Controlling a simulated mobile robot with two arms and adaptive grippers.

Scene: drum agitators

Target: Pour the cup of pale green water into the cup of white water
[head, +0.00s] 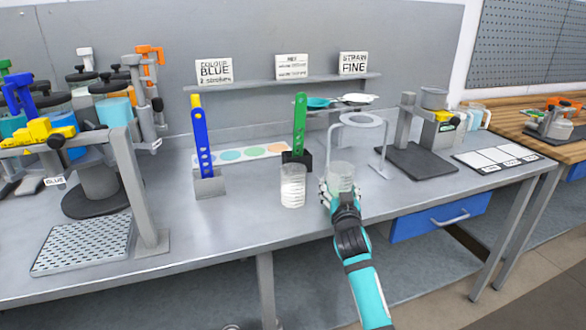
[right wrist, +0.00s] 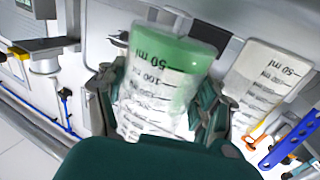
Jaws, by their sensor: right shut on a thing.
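My right gripper (head: 341,198) is shut around a clear graduated cup (head: 341,174) and holds it to the right of the other cup. In the right wrist view, which looks upside down, this held cup (right wrist: 165,80) shows pale green water at its base end. The cup of white water (head: 293,190) stands upright on the grey bench. It also shows at the right of the right wrist view (right wrist: 265,82), apart from the held cup. The held cup looks near upright, with no stream visible. My left gripper is not in view.
A green paddle in a black holder (head: 298,158) stands just behind the white-water cup. A blue paddle (head: 201,140) stands to the left. A ring stand (head: 362,122) is behind the held cup.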

